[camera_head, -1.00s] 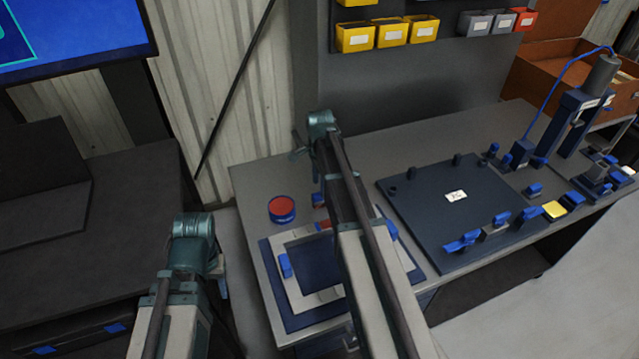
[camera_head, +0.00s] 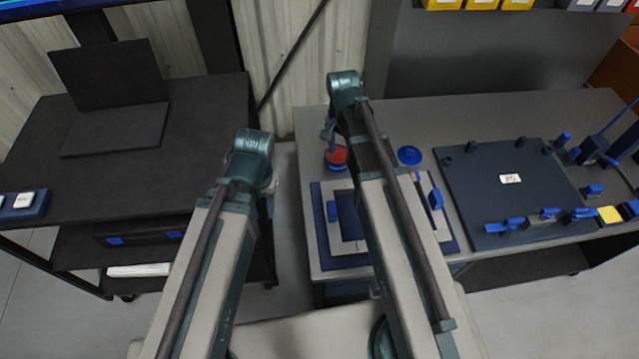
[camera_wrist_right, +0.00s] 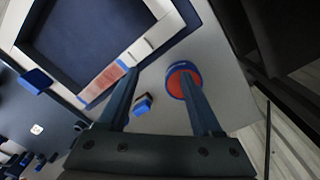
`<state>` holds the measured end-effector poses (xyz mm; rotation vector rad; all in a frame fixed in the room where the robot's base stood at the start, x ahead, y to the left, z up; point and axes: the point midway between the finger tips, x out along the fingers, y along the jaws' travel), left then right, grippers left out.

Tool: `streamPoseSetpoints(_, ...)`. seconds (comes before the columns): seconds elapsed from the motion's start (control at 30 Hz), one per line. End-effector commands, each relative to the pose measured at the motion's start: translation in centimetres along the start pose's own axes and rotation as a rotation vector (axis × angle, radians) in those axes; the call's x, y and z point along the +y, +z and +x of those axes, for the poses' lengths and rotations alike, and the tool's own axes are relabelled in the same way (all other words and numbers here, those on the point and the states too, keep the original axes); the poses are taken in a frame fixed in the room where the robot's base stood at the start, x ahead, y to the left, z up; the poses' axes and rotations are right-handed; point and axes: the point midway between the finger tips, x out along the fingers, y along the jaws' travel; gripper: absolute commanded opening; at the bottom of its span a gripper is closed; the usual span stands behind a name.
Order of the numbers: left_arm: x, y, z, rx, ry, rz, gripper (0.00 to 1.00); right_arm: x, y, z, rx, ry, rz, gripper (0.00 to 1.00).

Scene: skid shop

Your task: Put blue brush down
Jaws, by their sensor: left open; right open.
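My right gripper (camera_head: 332,132) is over the bench by the round tin of red (camera_head: 336,158). In the right wrist view its fingers (camera_wrist_right: 158,85) are spread and nothing is held between them. The right finger overlaps the blue-rimmed red tin (camera_wrist_right: 182,80) in that view; I cannot tell if they touch. A small blue and red object (camera_wrist_right: 142,104), possibly the blue brush, shows on the bench between the fingers. It is hidden in the head view. My left gripper (camera_head: 269,188) is open, low and left of the bench, its fingers mostly hidden.
A pale frame (camera_head: 349,259) with a dark blue middle lies on the bench; a reddish strip (camera_wrist_right: 104,80) shows along it. A blue disc (camera_head: 409,155) lies behind it. A dark board (camera_head: 505,190) with blue clamps is right. A dark cart (camera_head: 190,120) with a laptop is left.

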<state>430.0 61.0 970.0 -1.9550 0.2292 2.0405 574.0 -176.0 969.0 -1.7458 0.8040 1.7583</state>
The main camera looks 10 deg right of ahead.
Motion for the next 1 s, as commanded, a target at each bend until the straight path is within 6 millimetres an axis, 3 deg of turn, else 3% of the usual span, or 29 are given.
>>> streamPoseSetpoints(0.03, 0.0, 0.0, 0.0, 0.0, 0.0, 0.0, 0.5, 0.5, 4.3, 0.0, 0.005, 0.009, -0.178, 0.66)
streamPoseSetpoints(0.1, 0.0, 0.0, 0.0, 0.0, 0.0, 0.0, 0.5, 0.7, 8.1, -0.1, 0.01, 0.023, -0.411, 0.66)
streamPoseSetpoints(0.2, 0.0, 0.0, 0.0, 0.0, 0.0, 0.0, 0.5, 1.3, 12.6, -0.2, 0.015, 0.041, -0.7, 0.66)
streamPoseSetpoints(0.33, 0.0, 0.0, 0.0, 0.0, 0.0, 0.0, 0.5, 2.1, 16.3, -0.2, 0.018, 0.059, -0.97, 0.66)
streamPoseSetpoints(0.5, 0.0, 0.0, 0.0, 0.0, 0.0, 0.0, 0.5, 2.6, 18.3, -0.2, 0.018, 0.072, -1.134, 0.66)
streamPoseSetpoints(1.0, 0.0, 0.0, 0.0, 0.0, 0.0, 0.0, 0.5, 2.5, 18.3, -0.2, 0.017, 0.072, -1.149, 0.66)
